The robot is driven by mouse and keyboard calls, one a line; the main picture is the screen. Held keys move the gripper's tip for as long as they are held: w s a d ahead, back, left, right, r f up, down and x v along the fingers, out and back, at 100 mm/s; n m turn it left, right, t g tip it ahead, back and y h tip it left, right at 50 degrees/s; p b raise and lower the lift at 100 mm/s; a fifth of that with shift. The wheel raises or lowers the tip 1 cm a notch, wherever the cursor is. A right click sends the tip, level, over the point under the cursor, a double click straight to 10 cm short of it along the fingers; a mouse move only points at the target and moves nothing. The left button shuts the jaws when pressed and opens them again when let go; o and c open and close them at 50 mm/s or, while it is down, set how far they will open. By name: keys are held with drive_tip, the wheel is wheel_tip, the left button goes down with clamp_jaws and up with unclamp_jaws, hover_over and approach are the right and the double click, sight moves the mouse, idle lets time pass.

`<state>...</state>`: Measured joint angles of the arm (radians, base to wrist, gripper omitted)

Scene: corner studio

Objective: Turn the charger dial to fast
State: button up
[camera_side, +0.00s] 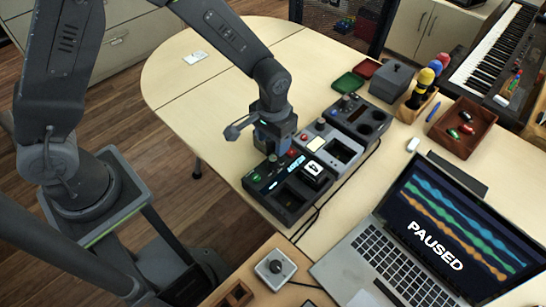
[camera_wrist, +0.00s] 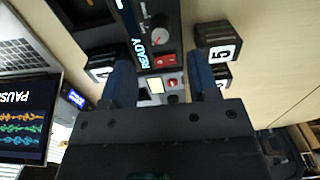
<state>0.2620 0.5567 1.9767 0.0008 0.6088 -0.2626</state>
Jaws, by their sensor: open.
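Three charger-like units stand in a row on the table in the side view: a dark front unit (camera_side: 290,208) with a lit display, a light grey middle unit (camera_side: 345,151) and a dark far unit (camera_side: 378,128). In the wrist view, a dark unit reading READY (camera_wrist: 138,40) has a round grey dial (camera_wrist: 160,29) and a red switch (camera_wrist: 166,60). My gripper (camera_side: 268,143) is over the front and middle units; its blue fingers (camera_wrist: 160,75) are spread and empty. The dial lies beyond the fingertips, apart from them. Its setting labels are too small to read.
A block marked 5 (camera_wrist: 219,42) is close to the right finger. A laptop reading PAUSED (camera_side: 435,235) stands at the right front. Trays, a grey box (camera_side: 391,80) and a brown bin (camera_side: 461,127) are at the back. The left tabletop is mostly clear.

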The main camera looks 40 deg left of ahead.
sight(273, 158)
wheel_tip(273, 158, down, 8)
drive_tip(key=shift+r, duration=0.25)
drive_tip(key=shift+c, duration=0.2)
drive_tip(key=c, duration=0.9)
